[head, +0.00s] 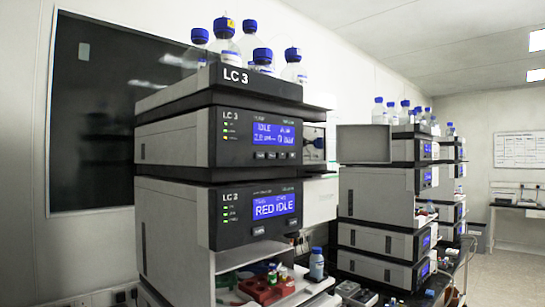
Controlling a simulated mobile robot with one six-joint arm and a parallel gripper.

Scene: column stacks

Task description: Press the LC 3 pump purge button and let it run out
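The LC 3 stack (262,90) stands in the middle of the head view, with its white "LC 3" label on the top tray. My gripper is not in view.
Several blue-capped bottles (248,45) stand on the top tray. Other instrument stacks (375,195) stand to the right, then open floor (500,270). A dark window (110,110) is behind.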

